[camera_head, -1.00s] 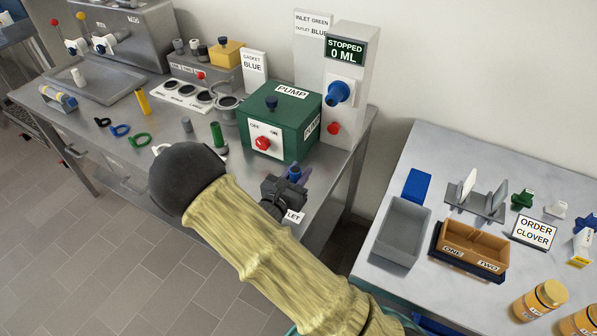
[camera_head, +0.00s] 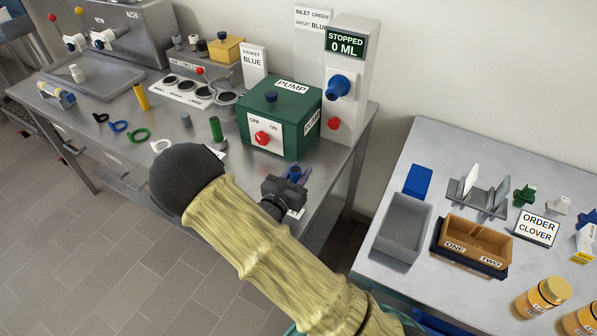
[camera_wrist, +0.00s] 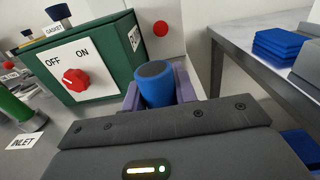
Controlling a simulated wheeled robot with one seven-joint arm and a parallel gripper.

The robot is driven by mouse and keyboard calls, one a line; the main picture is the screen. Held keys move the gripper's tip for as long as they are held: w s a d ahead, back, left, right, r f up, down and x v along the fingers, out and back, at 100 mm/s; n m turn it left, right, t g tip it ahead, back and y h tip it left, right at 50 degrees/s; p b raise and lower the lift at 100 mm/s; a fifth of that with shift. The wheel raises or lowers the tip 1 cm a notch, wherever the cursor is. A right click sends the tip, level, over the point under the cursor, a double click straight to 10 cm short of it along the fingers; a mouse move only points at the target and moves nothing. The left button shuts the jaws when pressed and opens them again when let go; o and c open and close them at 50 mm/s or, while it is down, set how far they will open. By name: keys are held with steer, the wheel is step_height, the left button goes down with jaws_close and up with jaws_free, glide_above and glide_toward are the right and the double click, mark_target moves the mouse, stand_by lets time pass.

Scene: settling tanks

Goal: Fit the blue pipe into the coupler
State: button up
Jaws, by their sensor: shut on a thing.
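The blue pipe (camera_head: 296,172) is upright between the fingers of my gripper (camera_head: 292,176), near the front right of the steel bench. In the wrist view the pipe (camera_wrist: 155,84) shows its dark round top, with the purple fingers of my gripper (camera_wrist: 160,90) on both sides of it. The gripper is shut on it. The pipe's lower end and any coupler under it are hidden by my gripper and wrist. A white label (camera_head: 297,214) beside my gripper is mostly covered. I cannot tell whether the pipe touches a coupler.
The green pump box (camera_head: 280,120) stands just behind my gripper, its red knob (camera_head: 262,138) on the front. A green pipe (camera_head: 216,129) stands upright at its left, by the INLET label (camera_wrist: 24,142). The dispenser column (camera_head: 350,80) reads STOPPED 0 ML. A second table (camera_head: 420,150) is at the right.

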steer(key=shift+f, duration=0.2)
steer(key=o, duration=1.1)
steer(key=b+v, duration=0.2)
steer(key=v, duration=1.5)
steer(key=shift+a, duration=0.2)
steer(key=shift+s+d, duration=0.1)
